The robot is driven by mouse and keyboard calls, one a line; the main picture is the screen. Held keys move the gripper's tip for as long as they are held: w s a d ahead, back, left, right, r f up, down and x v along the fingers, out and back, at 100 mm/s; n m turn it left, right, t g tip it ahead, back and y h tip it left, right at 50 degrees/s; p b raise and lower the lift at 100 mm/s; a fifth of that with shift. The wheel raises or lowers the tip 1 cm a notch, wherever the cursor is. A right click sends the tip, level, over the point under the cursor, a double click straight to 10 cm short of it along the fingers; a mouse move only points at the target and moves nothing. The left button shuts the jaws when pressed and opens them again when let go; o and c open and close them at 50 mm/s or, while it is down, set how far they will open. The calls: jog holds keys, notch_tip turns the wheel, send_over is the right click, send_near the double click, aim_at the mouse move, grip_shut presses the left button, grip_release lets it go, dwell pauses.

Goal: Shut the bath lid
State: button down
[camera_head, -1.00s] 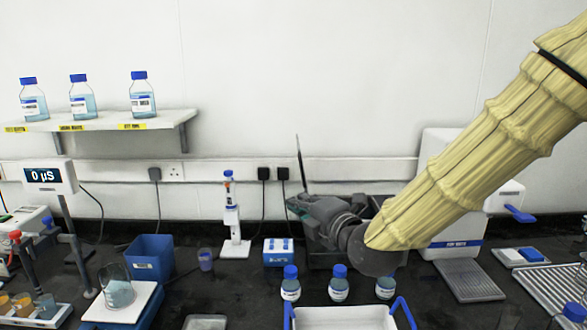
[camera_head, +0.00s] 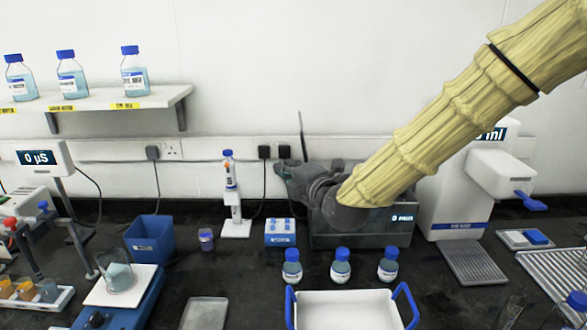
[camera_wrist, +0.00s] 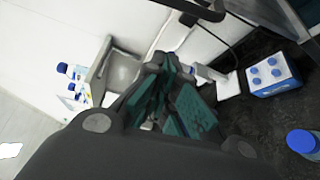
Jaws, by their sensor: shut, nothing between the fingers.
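The bath (camera_head: 330,238) is a grey metal box with a small lit display, standing against the back wall right of centre in the head view. A thin dark upright piece (camera_head: 302,135) rises behind its left rear; it looks like the raised lid seen edge-on, but my arm hides most of that area. My gripper (camera_head: 288,173) is at the bath's upper left side, pointing left. In the wrist view its green-padded fingers (camera_wrist: 165,110) are together with nothing between them. Whether it touches the lid cannot be told.
A blue-and-white box (camera_head: 280,232) and a pipette stand (camera_head: 235,200) are left of the bath. Several blue-capped bottles (camera_head: 341,266) and a white tray (camera_head: 345,309) stand in front. A white dispenser (camera_head: 462,190) is to the right. A shelf (camera_head: 100,104) holds bottles.

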aim_at(306, 158)
jog(key=w+d+p, duration=0.2)
jog(key=p, duration=0.1)
jog(key=shift+w+d+r, duration=0.25)
jog(key=shift+w+r, duration=0.05)
jog(key=shift+w, duration=0.05)
dwell(0.5)
